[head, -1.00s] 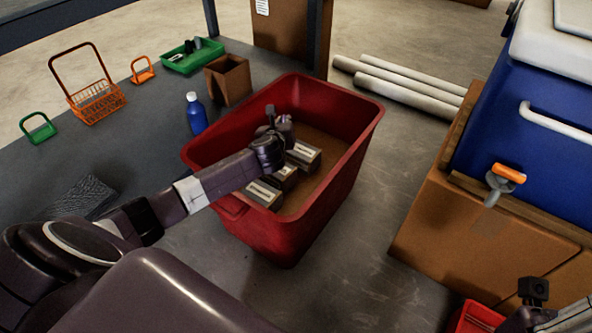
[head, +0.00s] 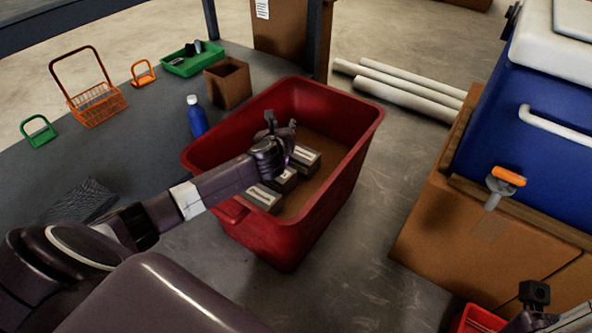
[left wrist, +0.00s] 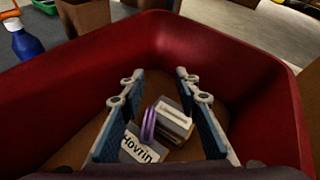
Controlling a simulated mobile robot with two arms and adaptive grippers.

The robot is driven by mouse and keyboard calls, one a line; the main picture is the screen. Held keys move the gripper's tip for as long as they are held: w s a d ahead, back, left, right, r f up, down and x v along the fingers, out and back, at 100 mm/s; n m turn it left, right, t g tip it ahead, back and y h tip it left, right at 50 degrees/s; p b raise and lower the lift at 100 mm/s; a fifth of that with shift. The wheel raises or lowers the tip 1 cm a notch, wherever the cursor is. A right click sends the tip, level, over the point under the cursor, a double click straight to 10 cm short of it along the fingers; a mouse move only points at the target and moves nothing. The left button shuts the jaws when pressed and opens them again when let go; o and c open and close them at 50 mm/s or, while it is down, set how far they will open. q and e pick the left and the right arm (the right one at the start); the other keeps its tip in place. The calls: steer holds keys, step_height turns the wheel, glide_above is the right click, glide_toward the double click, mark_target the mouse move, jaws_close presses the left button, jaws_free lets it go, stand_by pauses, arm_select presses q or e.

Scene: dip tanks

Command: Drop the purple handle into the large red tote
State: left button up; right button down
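The large red tote (head: 285,237) stands on the grey floor in the middle of the head view. My left gripper (head: 281,125) is over its inside, and its fingers stand wide apart. In the left wrist view the purple handle (left wrist: 148,125) shows between the open fingers (left wrist: 160,95), touching neither. It is low in the tote, beside light-topped boxes; I cannot tell whether it rests on them. The handle is mostly hidden by my gripper in the head view. Only part of my right arm shows at the bottom right; its fingers are out of sight.
Several boxes (head: 306,158) lie in the tote. A blue bottle (head: 197,120), brown open box (head: 229,85), green tray (head: 190,62), orange basket (head: 97,105) and green handle (head: 38,132) stand to the left. White tubes (head: 410,92) and a blue cooler (head: 530,100) are at the right.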

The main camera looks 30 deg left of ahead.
arm_select(q)
steer(key=v, duration=1)
steer(key=shift+s+r, duration=0.2)
steer(key=shift+s, duration=0.1)
steer(key=shift+d, duration=0.2)
